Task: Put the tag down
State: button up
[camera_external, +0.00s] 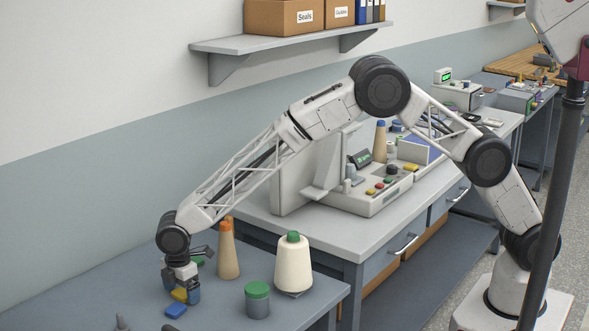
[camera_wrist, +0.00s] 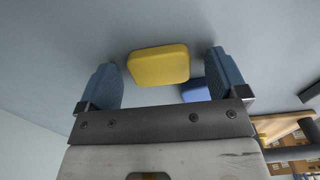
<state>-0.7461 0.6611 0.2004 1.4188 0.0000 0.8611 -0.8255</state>
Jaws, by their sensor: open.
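A yellow tag-like block (camera_wrist: 158,66) lies between the two blue fingers of my gripper (camera_wrist: 161,60) in the wrist view, with a gap on each side. My gripper is open and low over the grey table. In the external view, the gripper (camera_external: 181,290) points down and the yellow block (camera_external: 179,295) shows at its fingertips. It looks to rest on the table. A blue block (camera_external: 176,310) lies just in front of it. In the wrist view the blue block (camera_wrist: 194,91) is partly hidden behind the right finger.
A tan cone with an orange top (camera_external: 228,252), a cream spool (camera_external: 293,266) and a green-lidded grey jar (camera_external: 257,300) stand right of my gripper. A green item (camera_external: 198,261) sits behind it. A grey peg (camera_external: 122,323) is at the front edge. The table's left part is clear.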

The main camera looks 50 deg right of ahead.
aim_at(182, 293)
dwell(0.3)
jog(key=c, duration=1.1)
jog(key=shift+r, duration=5.05)
